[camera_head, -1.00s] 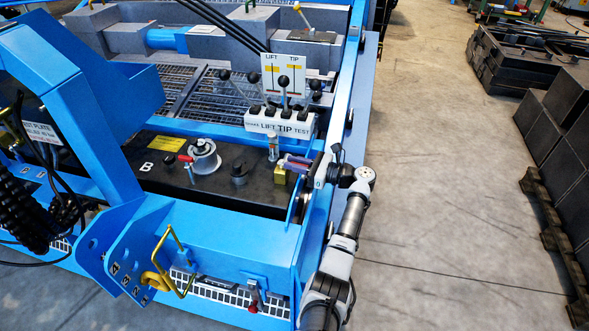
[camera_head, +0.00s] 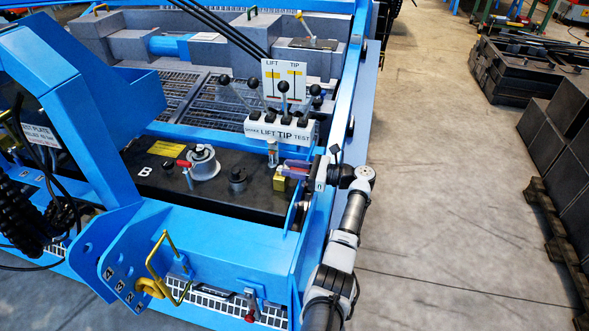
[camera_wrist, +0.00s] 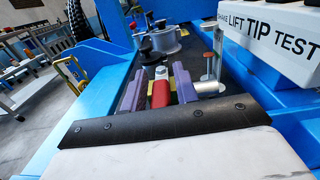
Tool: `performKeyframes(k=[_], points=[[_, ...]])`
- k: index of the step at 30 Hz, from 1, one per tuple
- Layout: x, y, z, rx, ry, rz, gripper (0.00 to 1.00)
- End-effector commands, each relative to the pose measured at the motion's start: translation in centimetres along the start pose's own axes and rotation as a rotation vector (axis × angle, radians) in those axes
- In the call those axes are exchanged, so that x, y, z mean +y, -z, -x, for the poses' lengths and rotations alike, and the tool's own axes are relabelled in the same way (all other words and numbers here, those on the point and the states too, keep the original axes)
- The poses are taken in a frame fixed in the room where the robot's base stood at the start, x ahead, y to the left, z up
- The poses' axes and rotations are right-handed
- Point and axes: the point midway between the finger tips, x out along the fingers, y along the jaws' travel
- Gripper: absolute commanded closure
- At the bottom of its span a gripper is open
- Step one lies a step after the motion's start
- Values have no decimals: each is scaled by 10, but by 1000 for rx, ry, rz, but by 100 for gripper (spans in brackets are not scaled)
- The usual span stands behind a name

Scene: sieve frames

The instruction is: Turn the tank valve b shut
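The black tank (camera_head: 209,187) carries a white letter B. A brass valve body (camera_head: 281,183) sits at its right end, just left of my gripper (camera_head: 285,167). In the wrist view, a red lever (camera_wrist: 160,93) with a silver tip lies between the two purple fingers of my gripper (camera_wrist: 157,80). The fingers stand one on each side of the lever, with a narrow gap showing, so the gripper looks open around it. The brass body is mostly hidden behind the lever there. Another small red handle (camera_head: 184,163) stands beside the silver filler cap (camera_head: 203,160).
A white LIFT TIP TEST block (camera_head: 278,127) with several black-knobbed levers stands behind the valve. A clear upright tube (camera_head: 272,152) stands close by. The blue frame rail (camera_head: 322,215) runs along the right. Open concrete floor (camera_head: 450,180) lies beyond my arm.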

Motion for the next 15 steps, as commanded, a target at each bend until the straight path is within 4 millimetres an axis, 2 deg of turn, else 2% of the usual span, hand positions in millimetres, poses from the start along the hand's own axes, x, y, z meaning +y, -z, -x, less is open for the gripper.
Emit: performKeyframes(k=[2, 11, 15], points=[[0, 0, 1, -1, 1, -1, 60], [0, 1, 4, -1, 3, -2, 60], [0, 1, 17, -2, 5, -2, 60]])
